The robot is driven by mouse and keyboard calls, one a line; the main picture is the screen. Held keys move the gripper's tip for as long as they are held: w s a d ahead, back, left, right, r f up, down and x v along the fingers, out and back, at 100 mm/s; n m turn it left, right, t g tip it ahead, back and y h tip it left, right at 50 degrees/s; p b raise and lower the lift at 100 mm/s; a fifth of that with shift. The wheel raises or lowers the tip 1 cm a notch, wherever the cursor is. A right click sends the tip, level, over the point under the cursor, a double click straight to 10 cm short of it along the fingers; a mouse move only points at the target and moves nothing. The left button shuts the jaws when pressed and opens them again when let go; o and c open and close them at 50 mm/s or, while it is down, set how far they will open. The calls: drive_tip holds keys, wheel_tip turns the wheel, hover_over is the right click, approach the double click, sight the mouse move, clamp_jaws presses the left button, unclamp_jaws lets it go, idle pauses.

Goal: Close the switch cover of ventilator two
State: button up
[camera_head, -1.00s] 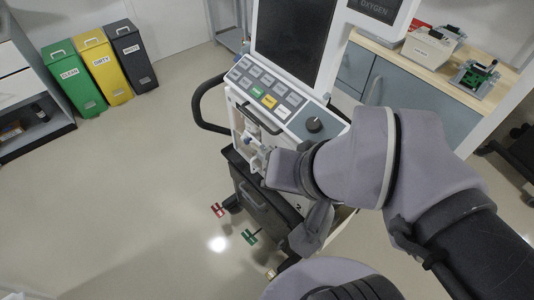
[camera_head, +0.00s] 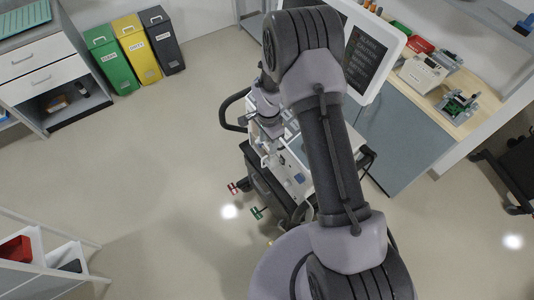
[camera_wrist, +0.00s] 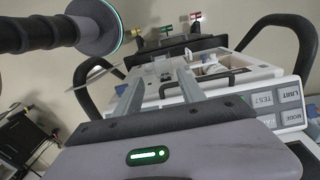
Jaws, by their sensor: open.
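The ventilator (camera_head: 297,172) stands in the middle of the head view, largely covered by my arm. In the wrist view it appears upside down, with its white body (camera_wrist: 240,90), grey keys (camera_wrist: 292,97) and a dark handle (camera_wrist: 222,77). I cannot pick out the switch cover or tell its position. My gripper (camera_wrist: 160,72) is open, its two grey fingers apart and reaching toward the ventilator's body. I see nothing held between them, and cannot tell whether they touch it.
Green (camera_head: 112,65), yellow (camera_head: 139,52) and black (camera_head: 165,42) bins stand at the back left. A wooden-topped counter (camera_head: 425,105) with equipment is on the right. The floor to the left is clear.

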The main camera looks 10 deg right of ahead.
sight(268, 162)
wheel_tip(268, 162, down, 13)
drive_tip(key=shift+r, duration=0.1)
clamp_jaws()
